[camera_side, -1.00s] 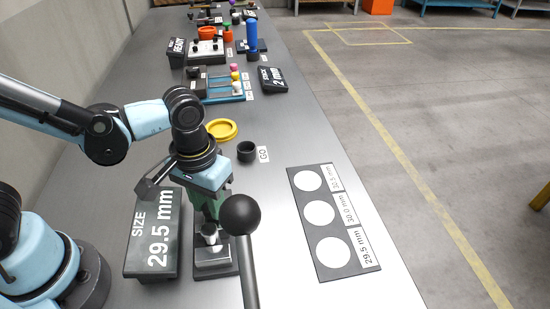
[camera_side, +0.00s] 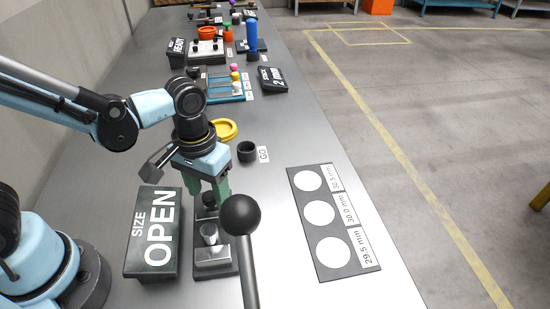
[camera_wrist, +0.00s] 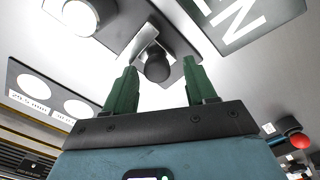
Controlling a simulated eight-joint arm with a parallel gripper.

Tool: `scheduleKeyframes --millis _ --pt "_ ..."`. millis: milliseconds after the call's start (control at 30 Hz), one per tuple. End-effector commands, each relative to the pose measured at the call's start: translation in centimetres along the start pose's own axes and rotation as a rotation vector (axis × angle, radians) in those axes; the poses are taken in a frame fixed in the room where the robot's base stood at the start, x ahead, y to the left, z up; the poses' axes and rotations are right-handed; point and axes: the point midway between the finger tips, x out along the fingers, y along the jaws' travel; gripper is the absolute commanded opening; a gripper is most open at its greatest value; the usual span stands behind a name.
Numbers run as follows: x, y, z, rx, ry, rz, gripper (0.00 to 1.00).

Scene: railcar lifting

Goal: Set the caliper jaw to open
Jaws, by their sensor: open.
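The caliper (camera_side: 214,262) is a dark base with metal blocks and an upright pin, below my gripper. A black knob (camera_side: 209,199) stands at its far end and also shows in the wrist view (camera_wrist: 157,68). My gripper (camera_side: 208,192) has two green fingers, which are apart. In the wrist view the knob appears between the fingertips; whether they touch it I cannot tell. The black display box (camera_side: 152,255) left of the caliper reads "SIZE OPEN"; part of its lettering shows in the wrist view (camera_wrist: 240,22).
A black ball-topped lever (camera_side: 240,214) stands in front of the caliper. A dark plate (camera_side: 350,262) with three white discs labelled by size lies at right. A black cup (camera_side: 247,151) by a GO label and a yellow ring (camera_side: 226,130) sit behind. Other stations line the far bench.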

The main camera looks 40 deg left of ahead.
Motion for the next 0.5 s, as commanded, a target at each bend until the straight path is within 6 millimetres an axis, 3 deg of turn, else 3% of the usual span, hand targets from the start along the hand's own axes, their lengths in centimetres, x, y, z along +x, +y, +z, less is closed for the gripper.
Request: scheduleKeyframes --millis 267,500 --pt "-0.8 0.0 0.1 0.001 -0.002 0.001 0.56" --pt "-3.7 0.0 0.1 0.001 -0.001 0.001 0.56"
